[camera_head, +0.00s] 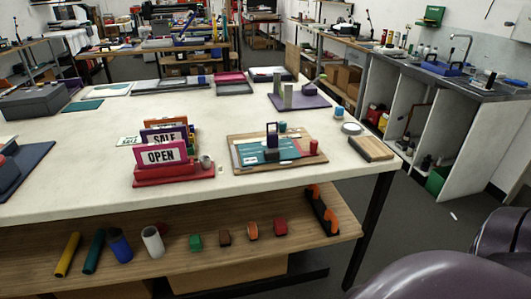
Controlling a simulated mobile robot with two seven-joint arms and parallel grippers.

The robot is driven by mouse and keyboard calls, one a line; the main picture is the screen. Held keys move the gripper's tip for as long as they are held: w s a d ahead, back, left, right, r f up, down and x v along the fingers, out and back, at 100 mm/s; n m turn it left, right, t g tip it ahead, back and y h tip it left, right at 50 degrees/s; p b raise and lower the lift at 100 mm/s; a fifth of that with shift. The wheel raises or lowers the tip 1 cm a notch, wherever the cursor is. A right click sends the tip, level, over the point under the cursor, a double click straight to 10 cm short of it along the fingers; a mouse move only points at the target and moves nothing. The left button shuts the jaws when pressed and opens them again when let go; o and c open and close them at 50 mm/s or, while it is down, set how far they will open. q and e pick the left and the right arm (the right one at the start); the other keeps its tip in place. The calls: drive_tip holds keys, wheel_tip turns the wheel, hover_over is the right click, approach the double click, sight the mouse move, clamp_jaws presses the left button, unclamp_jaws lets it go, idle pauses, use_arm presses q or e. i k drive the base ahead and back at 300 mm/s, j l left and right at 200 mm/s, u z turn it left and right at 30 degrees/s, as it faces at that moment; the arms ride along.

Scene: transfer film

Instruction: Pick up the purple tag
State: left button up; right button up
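A red stand (172,173) sits near the front edge of the white table, left of its middle. It holds several upright framed tags, one behind another. The purple tag (166,138) reads "SALE" and stands behind a pink tag (161,156) that reads "OPEN". The pink tag hides the lower part of the purple one. An orange-framed tag (166,123) stands behind the purple tag. Neither of my grippers is in view.
A wooden board (239,163) with a teal sheet and small items lies right of the stand. A wooden block (371,148) sits near the table's right end. The lower shelf (60,224) holds tubes and small coloured blocks.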

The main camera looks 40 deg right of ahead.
sight(272, 137)
drive_tip(key=z, duration=1.35)
drive_tip(key=i+l+u, duration=0.2)
